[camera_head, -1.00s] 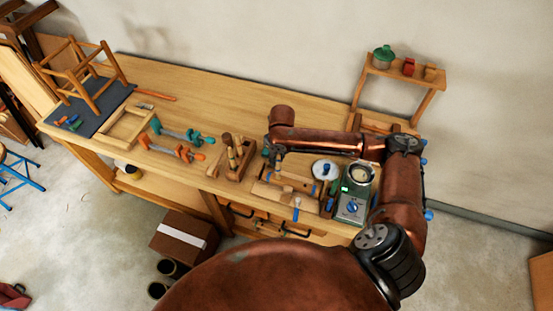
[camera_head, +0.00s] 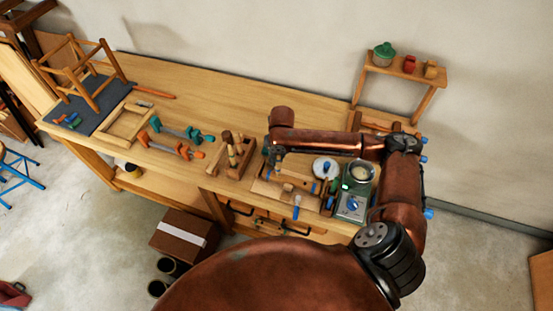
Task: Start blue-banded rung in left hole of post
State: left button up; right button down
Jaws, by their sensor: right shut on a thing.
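My right gripper (camera_head: 275,158) hangs at the end of my copper-coloured arm, above the left part of the wooden work fixture on the bench. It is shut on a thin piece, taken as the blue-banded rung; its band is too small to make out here. Below and right of the gripper, a pale wooden piece, which seems to be the post (camera_head: 286,189), lies in the fixture. Its holes cannot be made out. Whether the held piece touches the post cannot be told. My left gripper is not in view.
A wooden block with upright pegs (camera_head: 235,152) stands just left of the gripper. Orange and teal clamps (camera_head: 183,138) lie further left. A green scale (camera_head: 352,205) and a round white dish (camera_head: 325,168) are to the right. A chair frame (camera_head: 85,70) stands far left.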

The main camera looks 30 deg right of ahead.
jog(key=c, duration=1.8)
grip_release()
jog(key=shift+o, duration=0.2)
jog(key=r, duration=0.4)
jog(key=s+r, duration=0.1)
jog(key=r, duration=0.7)
jog(key=shift+s, duration=0.2)
